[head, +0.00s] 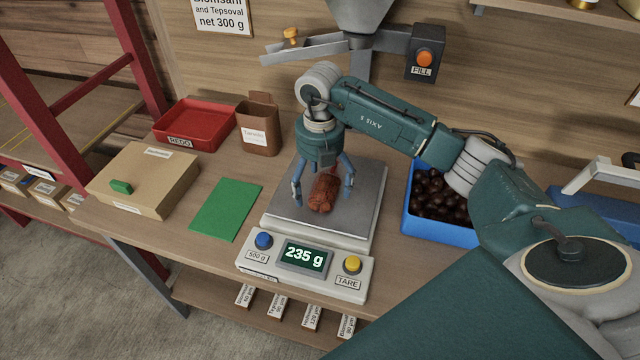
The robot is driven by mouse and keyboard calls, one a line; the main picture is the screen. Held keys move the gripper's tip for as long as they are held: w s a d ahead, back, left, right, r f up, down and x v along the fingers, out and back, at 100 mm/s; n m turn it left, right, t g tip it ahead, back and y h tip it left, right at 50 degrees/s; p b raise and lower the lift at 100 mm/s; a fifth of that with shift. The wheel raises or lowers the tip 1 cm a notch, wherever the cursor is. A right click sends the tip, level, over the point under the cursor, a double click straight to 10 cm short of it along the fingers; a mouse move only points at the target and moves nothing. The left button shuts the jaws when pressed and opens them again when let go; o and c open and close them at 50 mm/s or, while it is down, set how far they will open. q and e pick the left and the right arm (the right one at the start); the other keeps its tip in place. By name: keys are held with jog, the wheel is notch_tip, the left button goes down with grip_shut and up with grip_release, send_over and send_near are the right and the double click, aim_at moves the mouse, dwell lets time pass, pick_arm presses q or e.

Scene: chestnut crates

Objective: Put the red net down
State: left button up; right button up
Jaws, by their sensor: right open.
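The red net (324,192), a small reddish-brown filled bag, lies on the grey pan of the scale (367,207). The scale's display reads 235 g. My right gripper (322,197) is directly above the pan with its fingers spread around the net. The fingers are open and the net rests on the pan between them. The gripper's body hides part of the pan behind the net. My left gripper does not show.
A blue crate of chestnuts (432,233) stands right of the scale. On the left are a green mat (225,208), a cardboard box (146,178), a red REDO tray (194,123) and a brown carton (259,126). A hopper chute (362,62) hangs behind the scale.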

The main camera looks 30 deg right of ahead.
aim_at(320, 181)
jog(key=shift+r, duration=0.5)
notch_tip(320, 181, up, 10)
jog(key=shift+b, duration=1.1)
jog(key=shift+r, duration=0.65)
